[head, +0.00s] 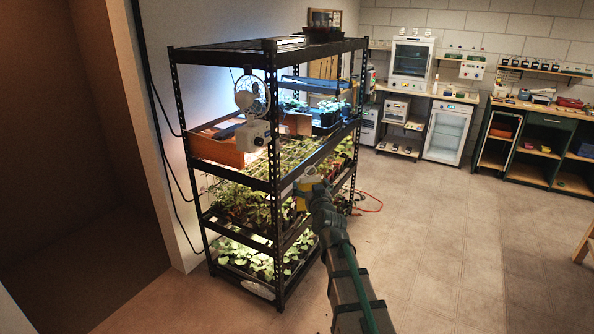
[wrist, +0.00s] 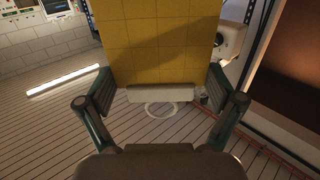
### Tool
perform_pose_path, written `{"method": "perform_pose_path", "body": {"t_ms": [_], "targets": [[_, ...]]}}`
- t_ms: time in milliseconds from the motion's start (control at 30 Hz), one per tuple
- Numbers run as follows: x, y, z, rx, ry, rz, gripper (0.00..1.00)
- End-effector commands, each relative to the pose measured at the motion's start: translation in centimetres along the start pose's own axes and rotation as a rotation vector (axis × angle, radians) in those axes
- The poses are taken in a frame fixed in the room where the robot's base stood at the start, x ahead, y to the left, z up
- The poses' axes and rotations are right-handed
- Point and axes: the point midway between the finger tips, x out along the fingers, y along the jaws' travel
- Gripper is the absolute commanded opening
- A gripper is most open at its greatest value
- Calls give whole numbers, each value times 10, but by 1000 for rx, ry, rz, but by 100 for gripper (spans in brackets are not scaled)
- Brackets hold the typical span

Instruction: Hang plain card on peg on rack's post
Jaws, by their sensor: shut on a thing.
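A yellow card (wrist: 155,45) with faint grid lines fills the upper middle of the wrist view, with a pale strip (wrist: 160,94) along its near edge. My gripper (wrist: 160,97) is shut on it, a finger at each side. In the head view my gripper (head: 309,184) is just right of the black rack's near corner post (head: 274,150), at about mid-shelf height, with a little yellow of the card showing. A perforated post (wrist: 249,12) shows at the upper right of the wrist view. I cannot make out the peg. The card looks apart from the post.
The rack carries seedling trays (head: 262,262), a wooden box (head: 220,148) and a small fan (head: 250,96). A white device (head: 253,135) is by the near post. An orange hose (head: 370,203) lies on the floor beyond. The floor to the right is clear.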

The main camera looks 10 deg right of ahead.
Motion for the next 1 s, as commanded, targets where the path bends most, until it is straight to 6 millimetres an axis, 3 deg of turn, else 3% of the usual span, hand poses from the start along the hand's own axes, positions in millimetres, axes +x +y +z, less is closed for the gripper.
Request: {"method": "perform_pose_path", "body": {"t_ms": [33, 167, 300, 400, 500, 700, 1000], "targets": [[24, 5, 14, 3, -7, -9, 78], [73, 14, 37, 0, -31, -57, 78], [149, 26, 64, -12, -68, -175, 78], [200, 33, 73, -26, -94, -290, 78], [237, 39, 73, -43, -118, -398, 78], [276, 48, 64, -67, -150, -546, 78], [285, 47, 56, -77, -161, -599, 78]]}}
